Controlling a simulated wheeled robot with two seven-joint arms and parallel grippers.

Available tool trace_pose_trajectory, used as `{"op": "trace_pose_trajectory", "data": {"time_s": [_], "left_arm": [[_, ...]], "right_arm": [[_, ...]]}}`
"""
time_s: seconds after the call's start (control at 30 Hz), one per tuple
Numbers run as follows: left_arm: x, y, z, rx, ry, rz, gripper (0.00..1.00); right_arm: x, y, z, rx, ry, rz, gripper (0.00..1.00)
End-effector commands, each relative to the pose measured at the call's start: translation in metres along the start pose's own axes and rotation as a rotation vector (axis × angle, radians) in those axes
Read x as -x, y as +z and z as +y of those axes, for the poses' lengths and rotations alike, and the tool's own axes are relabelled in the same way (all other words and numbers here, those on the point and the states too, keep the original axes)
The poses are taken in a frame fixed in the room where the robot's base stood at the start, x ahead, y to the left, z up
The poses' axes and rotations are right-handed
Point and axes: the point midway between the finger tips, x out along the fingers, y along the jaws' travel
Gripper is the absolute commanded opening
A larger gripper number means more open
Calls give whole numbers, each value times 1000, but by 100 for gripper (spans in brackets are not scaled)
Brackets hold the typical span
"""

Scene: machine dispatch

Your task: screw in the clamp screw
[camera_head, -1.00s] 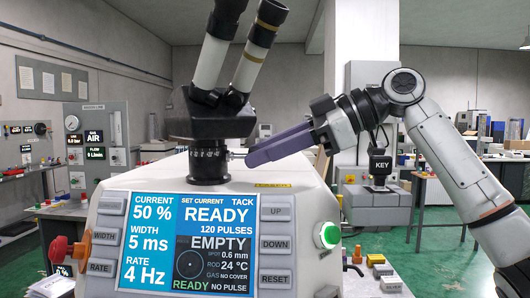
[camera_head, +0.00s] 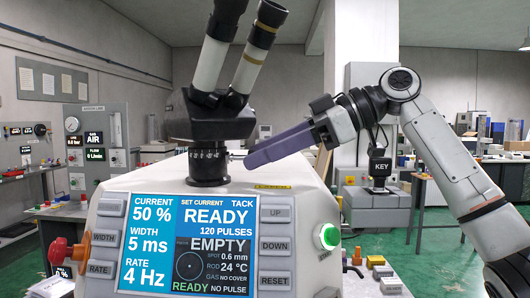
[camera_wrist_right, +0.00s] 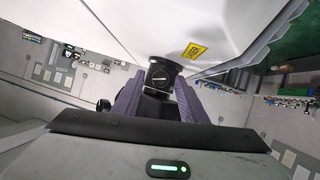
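The clamp screw (camera_head: 237,154) shows as a small pale stub on the right side of the dark collar (camera_head: 208,167) under the microscope head. My right gripper (camera_head: 248,160) has long purple fingers whose tips are beside this stub, close to the collar. In the right wrist view its fingers (camera_wrist_right: 160,92) stand apart, one on each side of a dark round part (camera_wrist_right: 160,77) with a light stripe. I cannot tell there whether that part is the screw's head or the collar, nor whether the fingers touch it. My left gripper is not in view.
The white machine housing (camera_head: 120,185) with its lit screen (camera_head: 187,243) lies just below the right gripper. The black microscope head (camera_head: 212,118) rises above the collar. A green-lit button (camera_head: 328,236) is on the housing's right.

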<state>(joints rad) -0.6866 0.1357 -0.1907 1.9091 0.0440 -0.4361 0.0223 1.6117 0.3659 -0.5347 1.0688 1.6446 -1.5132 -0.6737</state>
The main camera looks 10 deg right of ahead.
Motion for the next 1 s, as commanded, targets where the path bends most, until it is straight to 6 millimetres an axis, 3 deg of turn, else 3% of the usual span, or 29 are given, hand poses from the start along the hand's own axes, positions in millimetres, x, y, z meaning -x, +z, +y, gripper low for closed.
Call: {"op": "trace_pose_trajectory", "data": {"time_s": [0.27, 0.7, 1.0], "left_arm": [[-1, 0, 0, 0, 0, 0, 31], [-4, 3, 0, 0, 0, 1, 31], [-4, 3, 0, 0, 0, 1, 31]], "right_arm": [[4, 1, 0, 0, 0, -1, 39], [82, 0, 0, -1, 1, 0, 39], [103, 0, 0, 0, -1, -1, 39]]}}
